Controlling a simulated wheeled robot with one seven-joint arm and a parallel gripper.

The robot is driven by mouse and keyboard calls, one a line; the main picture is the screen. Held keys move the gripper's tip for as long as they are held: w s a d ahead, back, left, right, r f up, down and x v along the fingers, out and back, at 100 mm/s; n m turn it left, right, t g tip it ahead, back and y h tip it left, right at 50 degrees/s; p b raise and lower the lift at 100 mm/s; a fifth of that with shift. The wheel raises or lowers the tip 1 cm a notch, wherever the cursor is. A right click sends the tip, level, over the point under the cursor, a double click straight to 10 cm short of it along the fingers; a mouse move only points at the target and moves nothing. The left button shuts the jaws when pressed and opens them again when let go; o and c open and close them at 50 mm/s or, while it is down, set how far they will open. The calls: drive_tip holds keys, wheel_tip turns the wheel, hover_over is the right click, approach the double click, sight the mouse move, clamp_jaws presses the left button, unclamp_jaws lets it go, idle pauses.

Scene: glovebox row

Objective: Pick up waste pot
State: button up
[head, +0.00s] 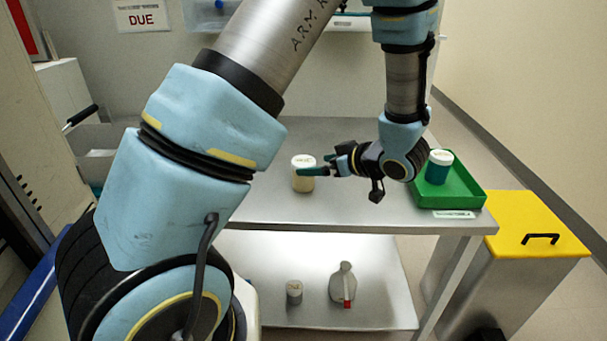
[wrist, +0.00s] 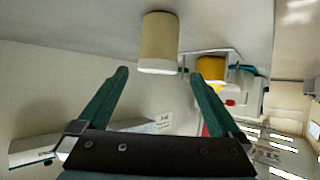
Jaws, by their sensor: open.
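A cream pot with a white lid (head: 303,180) stands upright on the steel table; I take it as the waste pot, though its lid marking is too small to read. My gripper (head: 318,165) reaches to it from the right, low and level, with one dark green finger overlapping the pot in the head view. In the wrist view the cream pot (wrist: 159,42) shows ahead of my open gripper (wrist: 160,73), roughly centred between the fingertips. A visible gap separates it from both fingers there. My gripper holds nothing.
A teal pot with a white lid (head: 437,171) stands in a green tray (head: 472,192) at the table's right. A grey pot (head: 294,292) and a bottle with a red tip (head: 343,283) are on the lower shelf. A yellow-lidded bin (head: 535,225) stands at right.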

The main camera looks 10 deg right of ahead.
sight(309, 164)
drive_tip(key=shift+f+x, duration=0.25)
drive_tip(key=shift+x, duration=2.1)
drive_tip(key=shift+d, duration=0.15)
drive_tip(key=c, duration=1.3)
drive_tip(key=shift+c, duration=0.6)
drive_tip(key=shift+r, duration=0.15)
